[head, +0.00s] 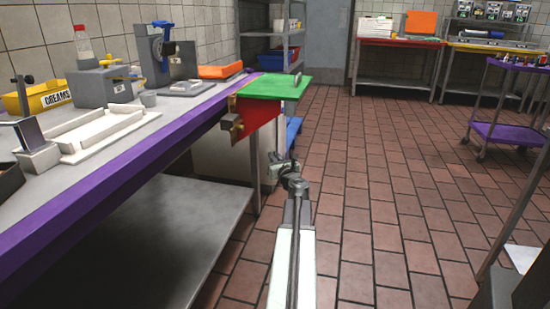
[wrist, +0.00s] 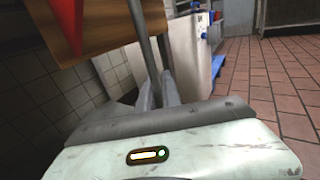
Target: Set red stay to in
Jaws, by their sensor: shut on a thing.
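The red stay (head: 260,120) is a red panel under the green flap (head: 275,86) at the end of the purple-edged counter. It stands out beneath the raised flap. In the wrist view my gripper (wrist: 158,93) looks closed around a grey upright post (wrist: 141,35), which resembles the counter leg. The contact is hard to see.
The steel counter (head: 150,130) with its lower shelf (head: 150,225) is on the left. A white panel (head: 222,155) and a blue item (head: 293,130) stand behind my gripper. A purple cart (head: 510,133) is at right. The tiled floor between is clear.

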